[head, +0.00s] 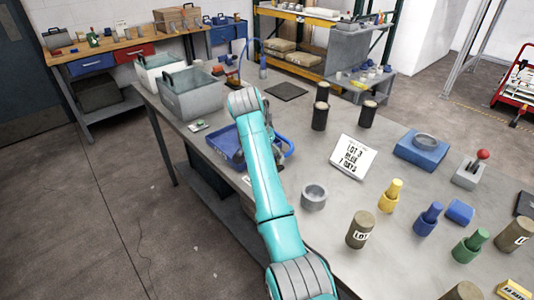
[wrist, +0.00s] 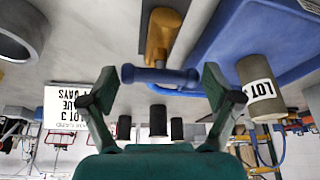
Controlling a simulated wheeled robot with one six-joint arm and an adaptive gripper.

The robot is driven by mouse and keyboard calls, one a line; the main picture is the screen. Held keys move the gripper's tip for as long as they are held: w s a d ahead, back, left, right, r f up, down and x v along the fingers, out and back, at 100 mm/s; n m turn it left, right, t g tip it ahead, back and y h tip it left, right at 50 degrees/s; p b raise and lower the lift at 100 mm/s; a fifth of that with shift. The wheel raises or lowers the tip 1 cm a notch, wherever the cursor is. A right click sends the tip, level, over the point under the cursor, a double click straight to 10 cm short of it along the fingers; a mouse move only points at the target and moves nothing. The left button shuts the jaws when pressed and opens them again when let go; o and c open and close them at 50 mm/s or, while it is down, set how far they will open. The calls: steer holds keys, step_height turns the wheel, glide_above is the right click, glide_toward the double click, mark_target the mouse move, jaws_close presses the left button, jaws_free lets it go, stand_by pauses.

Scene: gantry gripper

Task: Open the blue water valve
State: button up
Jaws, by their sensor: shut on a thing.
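In the wrist view, the water valve shows as a brass body (wrist: 162,32) with a blue bar handle (wrist: 160,76) across its end. My gripper (wrist: 160,86) has one finger at each end of the blue handle and is shut on it. The handle lies roughly level across the picture, between the two pads. In the head view my teal arm reaches over the table and hides most of the valve and the gripper.
A blue tray (head: 222,150) lies beside my arm; its side (wrist: 245,38) is close in the wrist view. A grey ring (head: 314,197), a lot sign (head: 354,158) and dark cylinders (head: 320,117) stand nearby. Grey bins (head: 190,98) stand farther back.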

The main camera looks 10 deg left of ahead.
steer(key=n, duration=0.1)
steer(key=n+y, duration=0.1)
steer(key=n, duration=0.2)
steer(key=shift+d+t+y, duration=0.25)
steer(key=shift+t+y, duration=0.05)
steer(key=n+y, duration=0.1)
steer(key=n, duration=0.4)
steer(key=shift+d+y, duration=0.15)
steer(key=shift+y, duration=0.25)
steer(key=n+g+y, duration=0.1)
steer(key=n, duration=0.3)
steer(key=shift+w+d, duration=0.1)
steer(key=shift+d, duration=0.05)
steer(key=shift+w+f+n+g+y, duration=0.1)
steer(key=shift+n+g+y, duration=0.3)
steer(key=shift+n, duration=0.7)
steer(key=shift+w+n+g+y, duration=0.1)
steer(key=shift+n+g+y, duration=0.25)
steer(key=shift+n, duration=0.75)
steer(key=shift+s, duration=0.1)
steer(key=o, duration=0.9)
steer(key=shift+v, duration=3.8)
